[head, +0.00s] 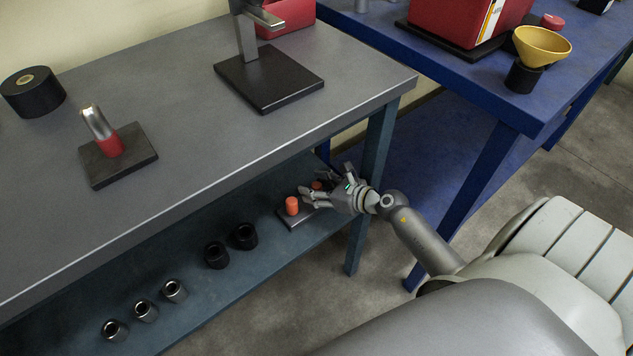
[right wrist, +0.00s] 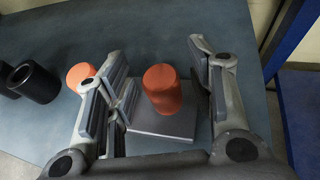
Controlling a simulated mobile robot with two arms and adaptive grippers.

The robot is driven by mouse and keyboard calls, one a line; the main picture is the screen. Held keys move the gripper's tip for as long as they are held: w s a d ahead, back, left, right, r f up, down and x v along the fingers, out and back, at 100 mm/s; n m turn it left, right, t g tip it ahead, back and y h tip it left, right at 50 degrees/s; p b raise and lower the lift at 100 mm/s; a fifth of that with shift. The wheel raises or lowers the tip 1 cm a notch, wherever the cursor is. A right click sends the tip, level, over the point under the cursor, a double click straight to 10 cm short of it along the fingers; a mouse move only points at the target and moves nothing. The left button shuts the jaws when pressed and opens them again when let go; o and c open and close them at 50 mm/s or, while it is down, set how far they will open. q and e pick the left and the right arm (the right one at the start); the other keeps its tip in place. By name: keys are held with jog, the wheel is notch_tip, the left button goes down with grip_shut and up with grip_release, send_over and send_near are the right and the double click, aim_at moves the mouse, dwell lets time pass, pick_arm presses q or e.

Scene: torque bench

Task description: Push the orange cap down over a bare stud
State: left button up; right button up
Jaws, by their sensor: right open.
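On the lower shelf, an orange cap (head: 292,205) stands at a small grey plate (head: 292,222). In the right wrist view, an orange cylinder (right wrist: 162,90) stands upright on the grey plate (right wrist: 160,125). It lies between the spread fingers of the right gripper (right wrist: 160,85), with gaps on both sides. The other orange piece (right wrist: 80,75) is left of the left finger and partly hidden by it. No bare stud is clearly visible. My left gripper is not in view.
Black sockets (head: 216,255) and several metal-rimmed ones (head: 174,290) stand left along the shelf (head: 230,310). The grey bench top (head: 190,120) overhangs the shelf, and a bench leg (head: 362,215) stands close to my right wrist. A blue table (head: 480,95) is at right.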

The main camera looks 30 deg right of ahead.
jog(key=v, duration=1.2)
dwell(0.5)
